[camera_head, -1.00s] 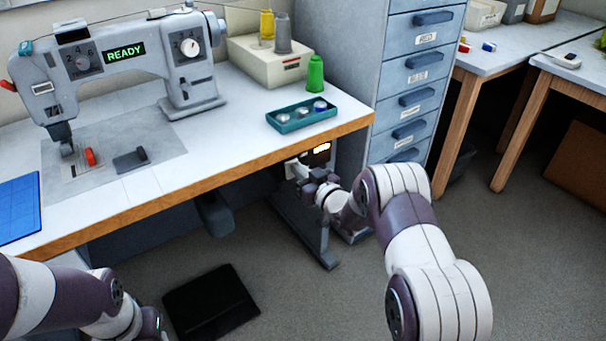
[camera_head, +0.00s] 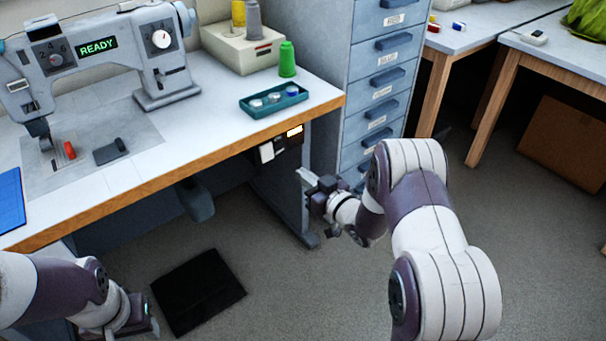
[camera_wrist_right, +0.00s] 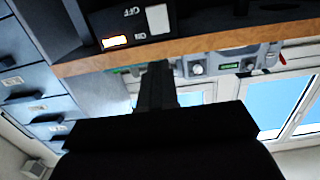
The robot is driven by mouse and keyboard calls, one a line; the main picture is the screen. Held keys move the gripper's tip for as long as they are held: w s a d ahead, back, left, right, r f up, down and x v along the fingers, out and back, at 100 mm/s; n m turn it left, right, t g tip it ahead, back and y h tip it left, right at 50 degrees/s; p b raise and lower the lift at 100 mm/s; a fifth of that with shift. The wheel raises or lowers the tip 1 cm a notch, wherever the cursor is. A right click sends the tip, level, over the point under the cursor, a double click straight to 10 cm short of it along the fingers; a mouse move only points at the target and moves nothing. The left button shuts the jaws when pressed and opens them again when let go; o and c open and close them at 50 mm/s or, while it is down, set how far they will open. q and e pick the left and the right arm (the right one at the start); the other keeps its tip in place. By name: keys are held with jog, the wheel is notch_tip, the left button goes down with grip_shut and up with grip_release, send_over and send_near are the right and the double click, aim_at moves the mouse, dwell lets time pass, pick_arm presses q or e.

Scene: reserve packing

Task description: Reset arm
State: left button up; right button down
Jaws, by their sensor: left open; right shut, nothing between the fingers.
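My right gripper (camera_head: 308,180) is below the front edge of the sewing table, near its metal leg. It is shut and empty. In the right wrist view its dark shut fingers (camera_wrist_right: 157,88) point up toward the table's wooden edge, with nothing between them. A dark control box (camera_head: 278,148) with a white switch plate and a lit display hangs under the table, above and left of the right gripper and apart from it. My left gripper (camera_head: 132,318) is low at the left, over the floor, open; its fingertips are hard to make out.
The sewing machine (camera_head: 100,60), reading READY, stands on the table (camera_head: 190,135) with a teal tray (camera_head: 273,100) and a green spool (camera_head: 287,60). A blue drawer cabinet (camera_head: 375,100) stands close behind my right arm. A black pedal mat (camera_head: 198,292) lies on the floor.

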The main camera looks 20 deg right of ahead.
jog(key=s+d+f+m+g+h, duration=0.3)
jog(key=s+d+f+g+h, duration=0.25)
jog(key=s+f+g, duration=0.4)
jog(key=s+a+r+m+g, duration=0.1)
jog(key=s+a+r+g, duration=0.25)
jog(key=s, duration=0.55)
jog(key=s+a+r+g, duration=0.3)
jog(key=s+r, duration=0.1)
jog(key=s, duration=0.5)
notch_tip(320, 180, up, 28)
jog(key=a+t+p, duration=0.1)
jog(key=p, duration=2.4)
jog(key=shift+w+a+p, duration=0.25)
jog(key=shift+a+p, duration=0.1)
jog(key=shift+p, duration=0.05)
